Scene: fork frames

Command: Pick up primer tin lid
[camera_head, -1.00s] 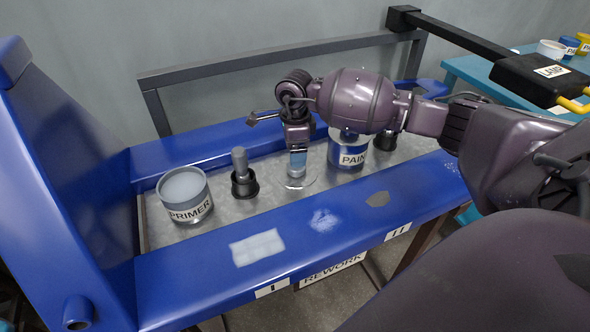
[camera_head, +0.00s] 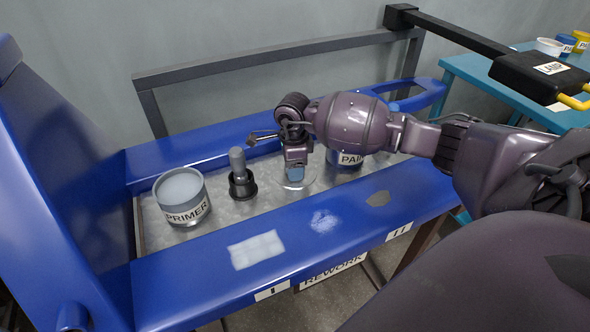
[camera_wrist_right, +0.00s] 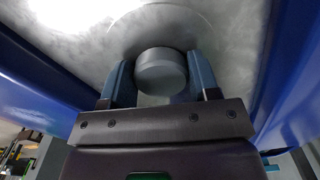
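The open primer tin (camera_head: 181,198), pale grey and labelled PRIMER, stands at the left of the metal bed. A pale, clear-looking disc (camera_head: 308,184), seemingly the lid, lies flat on the bed to its right. In the right wrist view a round grey knob (camera_wrist_right: 160,72) stands inside the faint disc outline. My right gripper (camera_head: 295,174) points down over the disc. In the right wrist view its fingers (camera_wrist_right: 161,75) flank the knob closely on both sides; whether they press on it is unclear. My left gripper is out of view.
A grey peg in a black ring (camera_head: 240,176) stands between tin and gripper. A paint tin (camera_head: 349,159) stands close to the right, partly behind my arm. The blue frame (camera_head: 330,226) rims the bed; a lamp arm (camera_head: 460,33) hangs at upper right.

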